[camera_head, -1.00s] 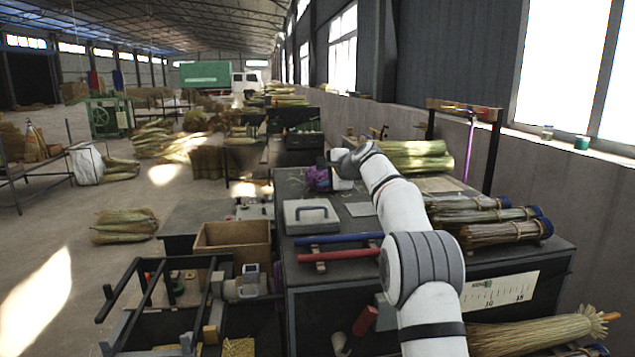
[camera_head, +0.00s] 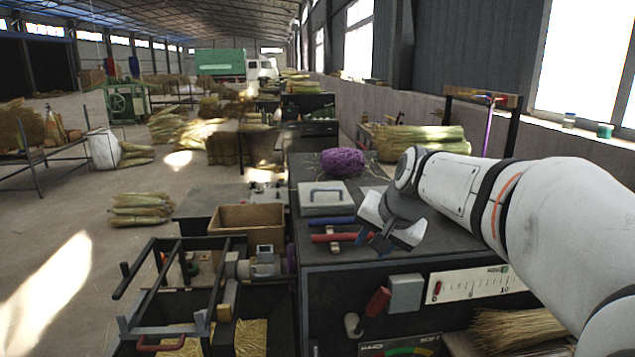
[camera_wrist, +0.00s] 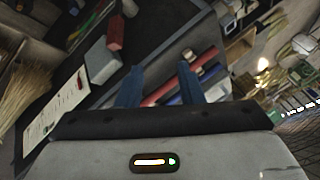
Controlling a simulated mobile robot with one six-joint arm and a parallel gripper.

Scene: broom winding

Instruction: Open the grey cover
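A small grey box-shaped cover (camera_head: 405,293) is on the bench's dark front face, beside a red lever (camera_head: 377,302). Both front parts also show in the wrist view: the grey box (camera_wrist: 101,61) and the red part (camera_wrist: 115,33). I cannot tell which one is the named cover. My gripper (camera_head: 376,242) hangs near the bench's front edge, above the front box and apart from it. Its two blue fingers (camera_wrist: 160,82) are spread, with nothing held between them.
A red bar (camera_head: 335,237) and a blue bar (camera_head: 327,222) lie by the front edge, near my fingers. Purple twine (camera_head: 343,161) lies farther back. An open cardboard box (camera_head: 247,226) and a dark frame stand left. Straw bundles (camera_head: 420,138) lie at the back right.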

